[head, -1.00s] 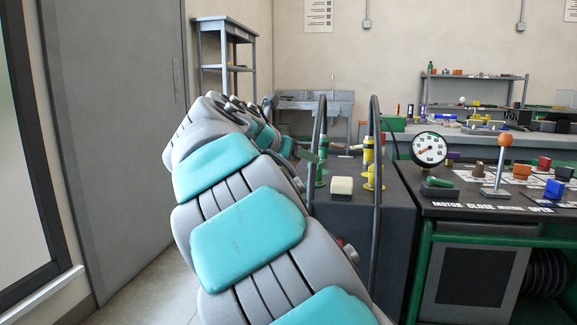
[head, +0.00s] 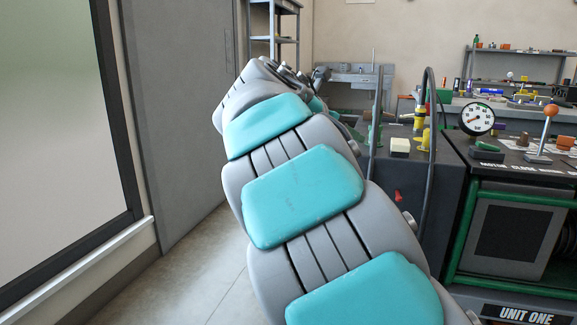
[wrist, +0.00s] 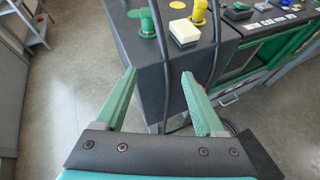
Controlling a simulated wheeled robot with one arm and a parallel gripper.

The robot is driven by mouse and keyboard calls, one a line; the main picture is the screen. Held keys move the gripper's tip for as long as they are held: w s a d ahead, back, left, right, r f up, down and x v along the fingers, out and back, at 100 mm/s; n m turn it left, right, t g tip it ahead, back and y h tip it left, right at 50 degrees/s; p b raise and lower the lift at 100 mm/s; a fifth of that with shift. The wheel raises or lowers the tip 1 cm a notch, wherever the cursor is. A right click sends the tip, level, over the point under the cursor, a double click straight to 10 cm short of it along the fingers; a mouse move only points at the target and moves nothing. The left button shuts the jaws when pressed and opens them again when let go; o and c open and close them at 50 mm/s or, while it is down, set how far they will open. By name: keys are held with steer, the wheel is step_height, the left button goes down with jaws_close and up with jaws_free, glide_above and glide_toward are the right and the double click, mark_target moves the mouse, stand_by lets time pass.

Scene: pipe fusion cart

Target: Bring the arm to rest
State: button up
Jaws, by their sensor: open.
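My gripper (wrist: 158,84) shows in the wrist view with its two green fingers spread wide apart. Nothing is between the fingers. The grey front of the cart (wrist: 150,60) and some floor lie beyond them. In the head view my arm, grey with teal pads, reaches forward from the bottom and bends at the far end. The gripper itself is hidden behind the arm there. The dark grey cart (head: 400,185) stands to the right of the arm.
On the cart are a cream block (head: 400,146), a yellow fitting (head: 422,135), a gauge (head: 478,119) and an orange-knobbed lever (head: 545,130). Dark hoses (head: 429,150) arch above it. A grey door (head: 180,110) is at left. The floor (head: 190,285) left of the arm is clear.

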steer(key=s+d+f+m+g+y+p, duration=0.1)
steer(key=s+d+f+m+g, duration=0.1)
steer(key=s+d+f+m, duration=0.3)
steer(key=s+d+f+m+g+y+p, duration=0.15)
steer(key=s+f+m, duration=0.25)
steer(key=s, duration=0.4)
steer(key=s+d+f+m+g, duration=0.3)
steer(key=s+d+f+m, duration=0.1)
steer(key=s+d+f, duration=0.15)
steer(key=s+a+f+m+g+y, duration=0.1)
steer(key=s+a+f+m+y, duration=0.1)
steer(key=s, duration=0.7)
steer(key=s+a+f+m+g+y+p, duration=0.1)
steer(key=s+a+f+m, duration=0.3)
steer(key=s, duration=0.5)
steer(key=s+a+f+m+g+y+p, duration=0.1)
steer(key=s+a+f+m+g+y, duration=0.1)
steer(key=s+f+m, duration=0.5)
steer(key=shift+s+a+f+g+y, duration=0.35)
steer(key=shift+s+a+f+y, duration=0.1)
steer(key=shift+s+f, duration=0.45)
